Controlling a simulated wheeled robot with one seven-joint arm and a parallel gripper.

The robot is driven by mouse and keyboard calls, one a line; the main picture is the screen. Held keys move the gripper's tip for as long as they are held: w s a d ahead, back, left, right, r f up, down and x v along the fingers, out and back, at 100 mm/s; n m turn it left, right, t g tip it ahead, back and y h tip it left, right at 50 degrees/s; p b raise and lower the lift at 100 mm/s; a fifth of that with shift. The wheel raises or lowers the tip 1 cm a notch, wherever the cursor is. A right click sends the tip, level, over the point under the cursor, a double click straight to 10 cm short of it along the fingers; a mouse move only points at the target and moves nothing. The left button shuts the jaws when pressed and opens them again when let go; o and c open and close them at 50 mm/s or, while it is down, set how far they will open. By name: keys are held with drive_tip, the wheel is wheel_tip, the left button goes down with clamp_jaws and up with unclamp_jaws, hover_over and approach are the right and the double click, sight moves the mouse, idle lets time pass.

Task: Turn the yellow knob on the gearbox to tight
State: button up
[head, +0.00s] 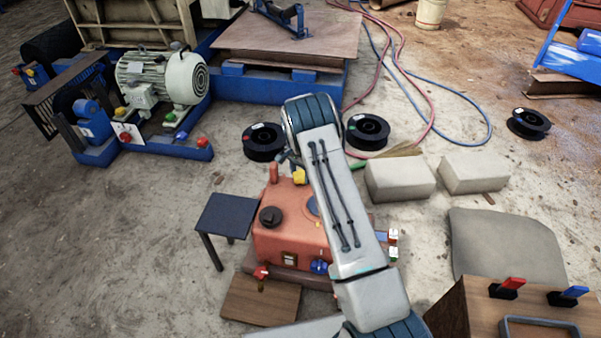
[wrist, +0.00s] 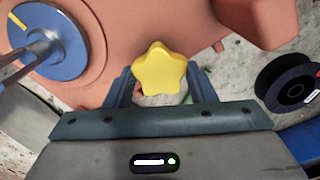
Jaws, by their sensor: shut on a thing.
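The orange gearbox (head: 285,238) stands on the ground in the head view, partly hidden behind my arm. The yellow knob (head: 299,176) is on its far side; in the wrist view the same star-shaped knob (wrist: 159,69) sits between my fingers. My gripper (wrist: 160,88) is shut on the knob, one finger on each side of it. In the head view my gripper is mostly hidden by my arm. A tight mark cannot be made out. A blue disc with a metal shaft (wrist: 48,45) shows on the gearbox in the wrist view.
A small dark table (head: 228,216) stands left of the gearbox. Black spools (head: 263,142) lie behind it, one also in the wrist view (wrist: 290,88). Pale blocks (head: 400,180) and a wooden box with red and blue levers (head: 515,310) are to the right. Open ground lies left.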

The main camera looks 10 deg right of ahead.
drive_tip(key=o, duration=1)
wheel_tip(320, 180, up, 14)
drive_tip(key=p, duration=0.4)
